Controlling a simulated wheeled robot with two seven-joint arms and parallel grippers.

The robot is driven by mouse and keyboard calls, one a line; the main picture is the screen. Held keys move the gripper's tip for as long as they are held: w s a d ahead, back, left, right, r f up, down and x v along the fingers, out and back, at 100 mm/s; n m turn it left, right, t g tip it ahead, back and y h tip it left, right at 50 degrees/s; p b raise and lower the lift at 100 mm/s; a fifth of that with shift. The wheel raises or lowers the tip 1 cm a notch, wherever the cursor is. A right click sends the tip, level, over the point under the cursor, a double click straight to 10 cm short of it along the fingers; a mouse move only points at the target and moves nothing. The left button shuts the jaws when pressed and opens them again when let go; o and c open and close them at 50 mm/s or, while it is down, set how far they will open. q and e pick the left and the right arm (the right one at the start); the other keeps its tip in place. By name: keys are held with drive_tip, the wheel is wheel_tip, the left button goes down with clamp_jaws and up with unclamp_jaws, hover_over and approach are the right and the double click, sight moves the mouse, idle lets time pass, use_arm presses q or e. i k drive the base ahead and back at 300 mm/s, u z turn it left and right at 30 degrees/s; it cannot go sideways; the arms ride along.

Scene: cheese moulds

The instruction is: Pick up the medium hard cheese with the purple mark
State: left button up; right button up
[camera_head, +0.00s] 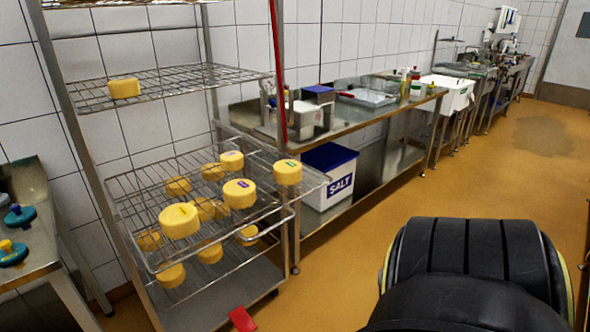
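Several yellow cheese wheels rest on a wire shelf of the rack. A medium-looking cheese (239,196) near the shelf's middle has a purple or blue mark on top. A smaller cheese (231,163) behind it also has a purplish mark; I cannot tell for sure which is the medium purple-marked one. A cheese (287,175) at the shelf's right end has a green mark. Neither gripper is in view; a black, rounded part of my own body fills the lower right.
More cheeses stand on the wire shelf (142,187) and a lower level; one cheese (124,88) sits on the upper shelf. A steel table (365,120) with a salt bin (328,185) below stands right of the rack.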

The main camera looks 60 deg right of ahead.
sight(238, 194)
drive_tip(key=u, duration=0.1)
drive_tip(key=k, duration=0.25)
drive_tip(key=z, duration=0.85)
drive_tip(key=i, duration=0.95)
